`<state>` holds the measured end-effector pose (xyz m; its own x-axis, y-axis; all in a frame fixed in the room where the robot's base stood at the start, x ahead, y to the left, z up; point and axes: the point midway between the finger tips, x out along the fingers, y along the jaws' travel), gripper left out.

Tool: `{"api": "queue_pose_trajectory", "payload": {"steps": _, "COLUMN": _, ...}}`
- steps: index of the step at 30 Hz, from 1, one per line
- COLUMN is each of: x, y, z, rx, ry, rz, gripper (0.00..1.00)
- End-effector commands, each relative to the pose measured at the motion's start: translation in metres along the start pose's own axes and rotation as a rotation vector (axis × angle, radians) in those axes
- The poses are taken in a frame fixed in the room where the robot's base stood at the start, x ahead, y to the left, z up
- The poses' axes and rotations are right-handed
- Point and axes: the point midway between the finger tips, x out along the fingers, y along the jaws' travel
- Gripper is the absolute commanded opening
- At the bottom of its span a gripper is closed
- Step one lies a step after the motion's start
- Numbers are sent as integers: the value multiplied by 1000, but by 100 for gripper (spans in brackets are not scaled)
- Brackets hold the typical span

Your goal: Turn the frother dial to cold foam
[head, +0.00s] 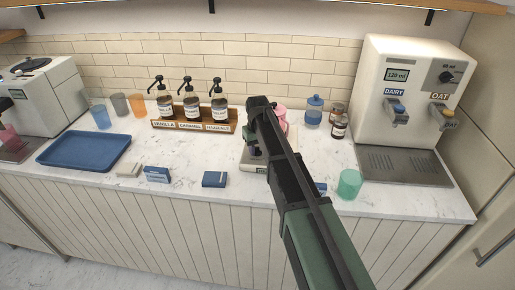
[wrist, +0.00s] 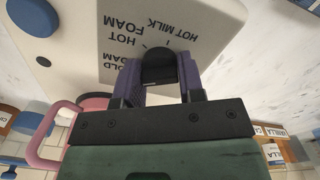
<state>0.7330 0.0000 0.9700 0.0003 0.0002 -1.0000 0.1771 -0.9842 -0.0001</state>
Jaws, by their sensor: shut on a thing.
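The frother (head: 248,160) stands on the counter, mostly hidden behind my arm in the head view. In the wrist view its pale panel (wrist: 225,45) appears upside down, with HOT MILK, HOT FOAM and a partly covered COLD FOAM label. The black round dial (wrist: 158,66) sits between the two purple-grey fingers of my gripper (wrist: 159,75), which is shut on it. The fingers cover part of the panel, and I cannot tell which label the dial points to.
A pink pitcher (head: 281,117) stands behind the frother; its handle (wrist: 40,143) shows beside my gripper. Syrup bottles in a wooden rack (head: 194,125) stand left. A blue jar (head: 314,112), dark jars (head: 339,127), a green cup (head: 349,184) and the dispenser (head: 408,90) are right.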

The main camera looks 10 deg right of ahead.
Motion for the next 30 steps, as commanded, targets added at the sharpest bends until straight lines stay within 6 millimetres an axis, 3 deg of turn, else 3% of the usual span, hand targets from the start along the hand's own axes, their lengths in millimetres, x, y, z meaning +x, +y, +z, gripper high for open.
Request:
{"api": "queue_pose_trajectory", "payload": {"steps": 2, "x": 0, "y": 0, "z": 0, "rx": 0, "ry": -1, "rz": 0, "gripper": 12}}
{"api": "queue_pose_trajectory", "payload": {"steps": 3, "x": 0, "y": 0, "z": 0, "rx": -1, "ry": -1, "rz": 0, "gripper": 42}}
{"api": "queue_pose_trajectory", "payload": {"steps": 7, "x": 0, "y": 0, "z": 0, "rx": -1, "ry": -1, "rz": 0, "gripper": 62}}
{"api": "queue_pose_trajectory", "payload": {"steps": 15, "x": -1, "y": 0, "z": 0, "rx": -1, "ry": 0, "rz": 0, "gripper": 62}}
{"api": "queue_pose_trajectory", "payload": {"steps": 19, "x": -13, "y": 0, "z": 0, "rx": -1, "ry": 0, "rz": 0, "gripper": 62}}
{"api": "queue_pose_trajectory", "payload": {"steps": 30, "x": -99, "y": 0, "z": 0, "rx": -1, "ry": 0, "rz": 0, "gripper": 62}}
